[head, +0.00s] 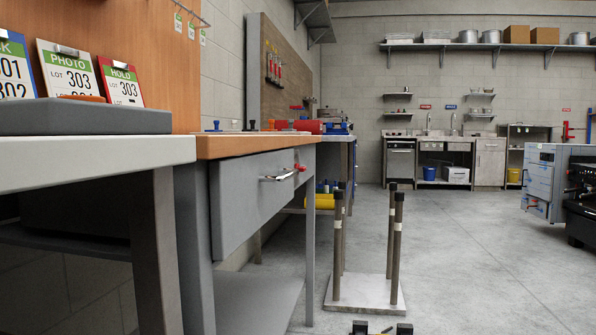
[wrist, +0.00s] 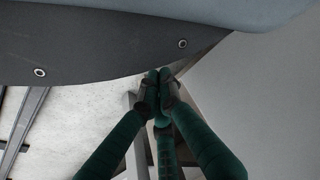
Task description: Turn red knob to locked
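A small red knob (head: 300,167) shows in the head view beside the right end of the metal handle (head: 277,178) on the grey drawer front (head: 245,200). It is too small to read its turn position or any locked mark. In the wrist view my gripper (wrist: 160,88) has dark green fingers that converge, with their tips together and nothing visible held between them. No red knob shows in the wrist view. My gripper cannot be made out in the head view, so its distance from the knob cannot be told.
The drawer hangs under a wooden worktop (head: 245,145) carrying small coloured items. A grey-topped table (head: 90,160) stands nearer at left, with lot cards (head: 70,72) above it. A low stand with upright posts (head: 365,295) is on the floor to the right. Open floor (head: 480,255) lies beyond.

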